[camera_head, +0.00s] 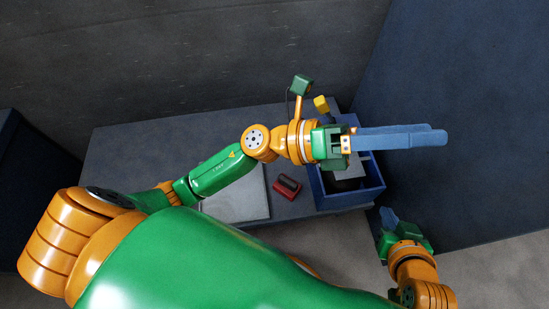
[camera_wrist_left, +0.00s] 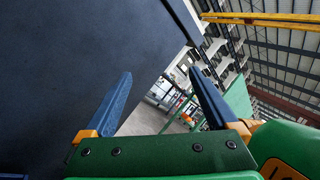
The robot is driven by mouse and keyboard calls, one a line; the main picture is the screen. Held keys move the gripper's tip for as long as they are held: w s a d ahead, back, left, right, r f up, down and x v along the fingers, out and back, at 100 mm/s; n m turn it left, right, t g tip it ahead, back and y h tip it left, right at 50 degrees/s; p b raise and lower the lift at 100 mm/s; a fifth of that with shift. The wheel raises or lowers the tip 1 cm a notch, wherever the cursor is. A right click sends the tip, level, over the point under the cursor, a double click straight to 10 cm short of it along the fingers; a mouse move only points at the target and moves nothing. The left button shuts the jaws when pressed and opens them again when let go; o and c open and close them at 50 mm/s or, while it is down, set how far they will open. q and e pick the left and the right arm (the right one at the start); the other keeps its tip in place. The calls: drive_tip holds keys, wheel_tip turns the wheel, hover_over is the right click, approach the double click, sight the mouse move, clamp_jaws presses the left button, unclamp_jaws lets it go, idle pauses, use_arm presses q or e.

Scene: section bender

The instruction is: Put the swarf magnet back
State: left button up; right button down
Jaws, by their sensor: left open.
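My left gripper (camera_head: 438,132) reaches out over the blue bin and past its right side, its long blue fingers level, apart and empty. In the left wrist view the same gripper (camera_wrist_left: 160,73) shows both fingers spread with nothing between them. A small red block (camera_head: 287,187) with a dark recess lies on the grey bench, left of the bin. I cannot tell whether it is the swarf magnet. My right gripper (camera_head: 388,215) is low at the right, beyond the bench edge; its finger gap does not show clearly.
The blue open bin (camera_head: 372,193) stands at the bench's right end, partly hidden by my left gripper. A pale plate (camera_head: 235,200) lies on the bench (camera_head: 130,150). A yellow piece (camera_head: 321,104) shows behind my left wrist. A dark blue wall (camera_head: 470,70) rises at the right.

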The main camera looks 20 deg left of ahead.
use_arm(q)
drive_tip(key=w+a+n+t+y, duration=0.45)
drive_tip(key=n+t, duration=0.25)
drive_tip(key=n, duration=0.3)
drive_tip(key=w+a+n+t+y, duration=0.3)
drive_tip(key=a+n+t+y, duration=0.15)
drive_tip(key=n+t, duration=0.35)
drive_tip(key=w+a+f+n+g+y, duration=0.1)
drive_tip(key=w+a+f+n+y, duration=0.1)
drive_tip(key=a+f+n+y, duration=0.85)
drive_tip(key=s+f+n+g, duration=1)
drive_tip(key=f+n, duration=0.1)
drive_tip(key=f, duration=0.3)
drive_tip(key=shift+f+y, duration=0.2)
drive_tip(key=shift+y, duration=0.25)
